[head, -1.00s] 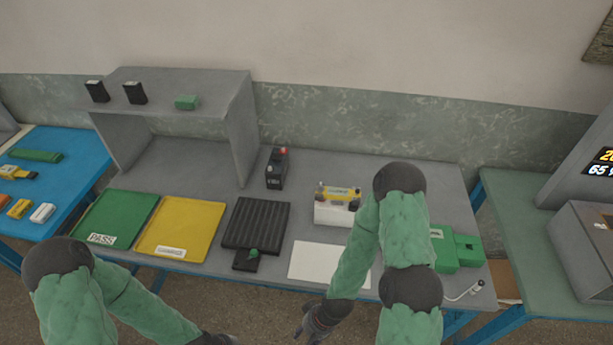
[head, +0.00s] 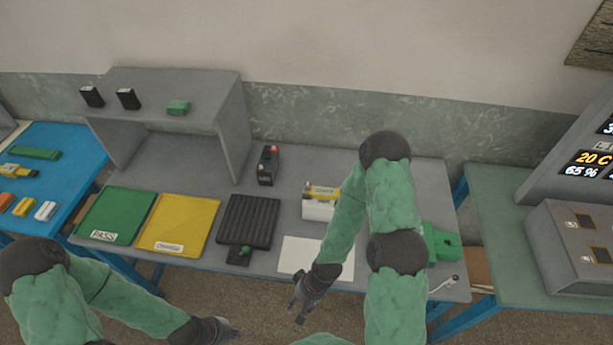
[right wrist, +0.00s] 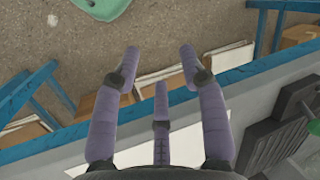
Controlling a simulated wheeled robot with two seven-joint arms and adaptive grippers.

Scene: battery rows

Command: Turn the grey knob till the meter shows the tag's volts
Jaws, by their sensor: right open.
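A grey box (head: 575,252) with small dark panels and round fittings stands at the right edge in the head view. I cannot tell which fitting is the grey knob. A dark display (head: 582,164) above it reads "20 C" and "65 %"; another readout is cut off at the edge. I cannot make out the volts tag. My right gripper (head: 303,297) is open and empty over the front edge of the middle table, far left of the box; its spread fingers show in the right wrist view (right wrist: 160,75). My left gripper (head: 232,329) is low at the front, its fingers unclear.
The middle table holds a green PASS tray (head: 117,216), a yellow tray (head: 172,224), a black ribbed mat (head: 248,222), a white sheet (head: 293,256), a black battery (head: 267,165) and a green device (head: 440,244). A gap separates it from the right table (head: 500,200).

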